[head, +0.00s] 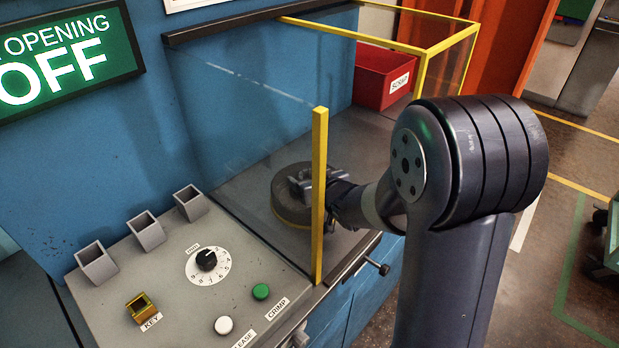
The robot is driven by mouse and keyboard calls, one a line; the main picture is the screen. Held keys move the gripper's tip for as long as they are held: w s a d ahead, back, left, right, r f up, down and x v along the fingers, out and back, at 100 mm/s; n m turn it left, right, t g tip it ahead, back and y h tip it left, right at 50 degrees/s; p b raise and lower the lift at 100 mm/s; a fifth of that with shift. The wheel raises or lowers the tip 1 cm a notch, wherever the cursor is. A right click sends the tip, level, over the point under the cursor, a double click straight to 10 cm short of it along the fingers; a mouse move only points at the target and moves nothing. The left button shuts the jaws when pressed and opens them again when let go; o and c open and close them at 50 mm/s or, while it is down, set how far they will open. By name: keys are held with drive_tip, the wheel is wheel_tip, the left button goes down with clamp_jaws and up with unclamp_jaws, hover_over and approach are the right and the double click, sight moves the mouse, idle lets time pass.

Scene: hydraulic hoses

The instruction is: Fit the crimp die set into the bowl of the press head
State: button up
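The press head (282,212) is a dark, round, squat body on the machine's deck, behind a clear guard panel. My gripper (308,184) reaches in from the right, at the top of the press head. A yellow guard post crosses in front of my gripper and hides part of it. Grey finger-like parts show over the middle of the press head. I cannot make out the crimp die set as a separate thing, nor whether the fingers hold it or are open. The inside of the bowl is hidden.
The yellow post (319,210) stands close to my wrist. A red scrap bin (383,78) sits at the back right of the guarded deck. The control panel (185,290) at front left carries a dial (206,261), buttons and square holders. A lit sign (66,60) reads "OPENING OFF".

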drive_tip(key=shift+o, duration=0.2)
drive_tip(key=shift+s+f, duration=0.2)
drive_tip(key=shift+f, duration=0.15)
drive_tip(key=shift+r+p, duration=0.25)
drive_tip(key=shift+p, duration=0.05)
drive_tip(key=p+v, duration=0.1)
drive_tip(key=v, duration=1.1)
drive_tip(key=shift+r, duration=0.3)
drive_tip(key=shift+w+a, duration=0.15)
drive_tip(key=shift+w, duration=0.05)
drive_tip(key=b+x, duration=0.1)
drive_tip(key=x, duration=1)
drive_tip(key=shift+f, duration=0.1)
drive_tip(key=shift+w+a+f, duration=0.15)
drive_tip(key=shift+w+f, duration=0.2)
drive_tip(key=shift+w, duration=0.05)
